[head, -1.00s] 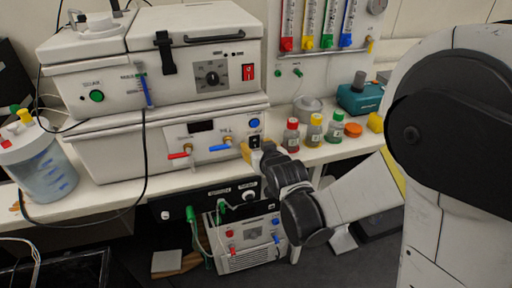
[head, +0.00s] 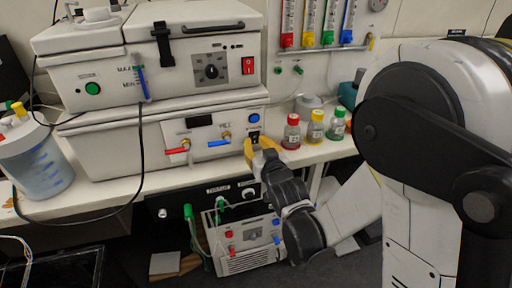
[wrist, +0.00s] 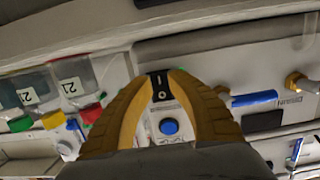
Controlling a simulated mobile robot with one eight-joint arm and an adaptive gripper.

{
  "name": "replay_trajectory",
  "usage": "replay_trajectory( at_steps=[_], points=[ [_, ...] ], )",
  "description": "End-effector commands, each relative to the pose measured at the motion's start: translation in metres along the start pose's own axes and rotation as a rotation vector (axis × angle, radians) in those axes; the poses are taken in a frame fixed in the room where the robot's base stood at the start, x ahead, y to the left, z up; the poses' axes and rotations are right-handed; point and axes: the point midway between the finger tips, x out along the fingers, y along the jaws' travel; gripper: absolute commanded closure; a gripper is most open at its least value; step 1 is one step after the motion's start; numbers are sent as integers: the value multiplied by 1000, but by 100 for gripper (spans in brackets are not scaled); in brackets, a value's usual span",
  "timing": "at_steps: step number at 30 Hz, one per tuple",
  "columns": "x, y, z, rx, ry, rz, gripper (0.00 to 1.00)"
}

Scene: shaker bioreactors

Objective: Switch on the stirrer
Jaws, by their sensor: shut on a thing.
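The lower white unit (head: 110,152) on the bench has a small black rocker switch (head: 254,134) at its right front edge, below a blue round button (head: 254,118). The label between them is too small to read. My gripper (head: 256,147), with yellow fingers, is at this switch. In the wrist view, the picture is upside down, and the fingertips of my gripper (wrist: 162,76) close around the sides of the black switch (wrist: 160,86). The blue button (wrist: 169,126) shows between the fingers, untouched. The switch's rocker position is not clear.
A red-handled valve (head: 178,150) and a blue-handled valve (head: 219,143) sit left of the switch. Bottles with red (head: 292,131), yellow and green caps stand close on the right. Another white unit (head: 190,75) with a red switch (head: 248,66) is stacked on top.

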Motion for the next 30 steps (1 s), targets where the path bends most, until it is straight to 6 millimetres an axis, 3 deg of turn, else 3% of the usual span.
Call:
replay_trajectory(
  at_steps=[11, 12, 14, 24, 30],
  points=[
    [0, 0, -1, 0, 28, -1, 100],
    [0, 0, -1, 0, 28, -1, 69],
    [0, 0, 0, 0, 27, -1, 55],
    [-1, 0, -2, 0, 27, -1, 55],
    [-5, 0, -24, 0, 27, -1, 55]
  ],
)
